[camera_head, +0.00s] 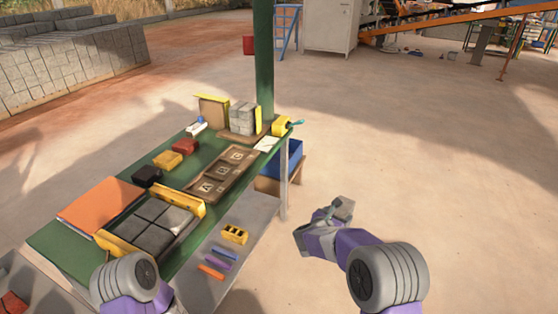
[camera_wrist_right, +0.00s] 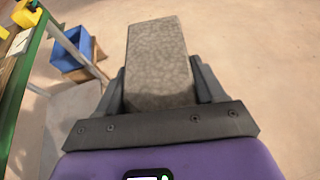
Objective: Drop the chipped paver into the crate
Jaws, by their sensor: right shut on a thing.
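My right gripper (camera_head: 324,215) is out over the open floor, to the right of the green table. In the right wrist view, the right gripper (camera_wrist_right: 162,92) is shut on a grey concrete paver (camera_wrist_right: 158,62), which sticks out beyond the fingers. The paver also shows small in the head view (camera_head: 343,208). I cannot make out a chip on it. A blue crate (camera_head: 287,158) stands on a brown support beyond the table's right end, partly hidden by a table leg. The crate also shows at the upper left of the wrist view (camera_wrist_right: 70,47). My left gripper is out of view.
The green table (camera_head: 75,248) carries grey pavers in a yellow-ended frame (camera_head: 190,202), a lettered brown board (camera_head: 205,187), an orange panel (camera_head: 100,203) and stacked blocks (camera_head: 243,118). A green post (camera_head: 264,60) rises behind. The floor at right is clear.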

